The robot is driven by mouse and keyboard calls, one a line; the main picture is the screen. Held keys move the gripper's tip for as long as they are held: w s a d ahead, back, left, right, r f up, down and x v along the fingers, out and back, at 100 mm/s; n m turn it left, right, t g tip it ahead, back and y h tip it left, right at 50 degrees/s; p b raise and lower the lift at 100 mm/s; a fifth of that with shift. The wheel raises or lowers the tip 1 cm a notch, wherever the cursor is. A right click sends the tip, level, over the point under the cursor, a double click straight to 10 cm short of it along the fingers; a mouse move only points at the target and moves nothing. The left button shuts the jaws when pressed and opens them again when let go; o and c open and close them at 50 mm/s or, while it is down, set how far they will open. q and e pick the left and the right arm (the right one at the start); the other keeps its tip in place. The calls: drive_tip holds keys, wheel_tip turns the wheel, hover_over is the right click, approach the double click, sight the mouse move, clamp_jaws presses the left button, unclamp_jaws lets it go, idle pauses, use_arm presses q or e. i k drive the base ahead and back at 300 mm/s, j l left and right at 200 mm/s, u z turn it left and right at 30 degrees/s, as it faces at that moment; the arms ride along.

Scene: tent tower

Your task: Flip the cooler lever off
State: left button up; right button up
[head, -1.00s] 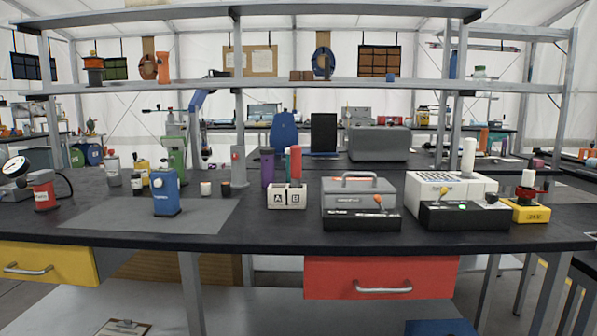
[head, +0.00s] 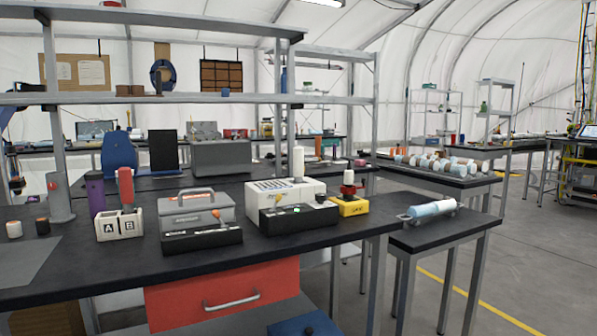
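A grey box with a carry handle (head: 190,215) stands on the black bench in the head view. In front of it is a black control panel (head: 201,241) with an orange-tipped lever (head: 217,215). To its right is a white box with a top full of holes (head: 265,198). Its black control panel (head: 300,221) has a lit green light (head: 296,209), a yellow-tipped lever (head: 279,197) and a dark knob (head: 320,197). I cannot read the labels to tell which unit is the cooler. Neither of my grippers is in view.
A white A/B holder (head: 119,225) with a red item stands left of the grey box. A yellow block (head: 353,207) sits right of the white box. A red drawer (head: 222,292) is below the bench edge. A side table (head: 440,238) and open floor lie to the right.

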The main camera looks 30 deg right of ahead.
sight(279, 197)
drive_tip(key=i+l, duration=0.1)
drive_tip(key=l, duration=0.75)
drive_tip(key=i+l, duration=0.1)
drive_tip(key=l, duration=0.7)
